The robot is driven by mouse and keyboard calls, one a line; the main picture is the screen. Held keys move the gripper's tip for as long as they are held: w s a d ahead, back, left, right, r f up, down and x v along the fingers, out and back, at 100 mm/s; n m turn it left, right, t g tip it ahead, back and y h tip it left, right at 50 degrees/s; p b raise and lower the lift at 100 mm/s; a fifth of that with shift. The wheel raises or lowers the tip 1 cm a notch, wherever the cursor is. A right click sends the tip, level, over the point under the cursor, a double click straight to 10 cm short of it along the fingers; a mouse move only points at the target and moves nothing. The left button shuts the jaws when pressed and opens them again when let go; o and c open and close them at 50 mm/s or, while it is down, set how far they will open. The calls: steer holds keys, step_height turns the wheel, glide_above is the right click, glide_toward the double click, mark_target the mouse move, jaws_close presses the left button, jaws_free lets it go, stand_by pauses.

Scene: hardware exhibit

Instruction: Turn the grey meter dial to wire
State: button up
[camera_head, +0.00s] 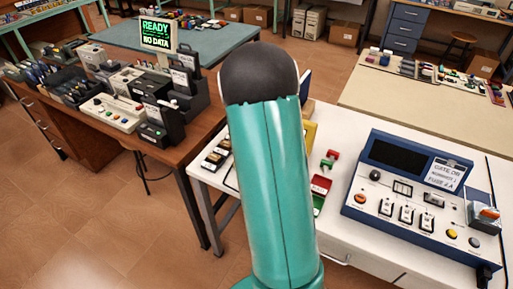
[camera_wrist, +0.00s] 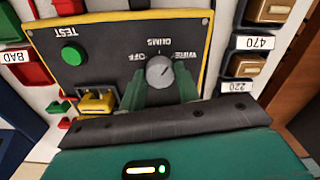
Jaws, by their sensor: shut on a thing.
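The grey meter dial (camera_wrist: 159,70) is a round knob on the dark panel of the yellow-edged meter (camera_wrist: 105,38) in the wrist view, which shows the panel upside down. OFF is printed left of the dial, OHMS above it and WIRE to its upper right. The dial's pointer mark is too small to read surely. My gripper (camera_wrist: 164,85) has its green fingers shut on the dial, covering its lower part. In the head view my arm hides the gripper and most of the meter, leaving a yellow edge (camera_head: 310,132).
On the panel are a green TEST button (camera_wrist: 72,54) and a yellow part (camera_wrist: 97,102) close beside my fingers. A tray marked BAD (camera_wrist: 14,56) lies left; bins marked 470 and 220 (camera_wrist: 247,67) stand right. A blue console (camera_head: 408,190) occupies the white table (camera_head: 338,235).

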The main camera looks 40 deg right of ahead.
steer(key=shift+r+m, duration=0.1)
steer(key=shift+m, duration=1)
steer(key=o, duration=1)
step_height(320, 180, up, 14)
steer(key=shift+f, duration=0.15)
steer(key=shift+a, duration=0.1)
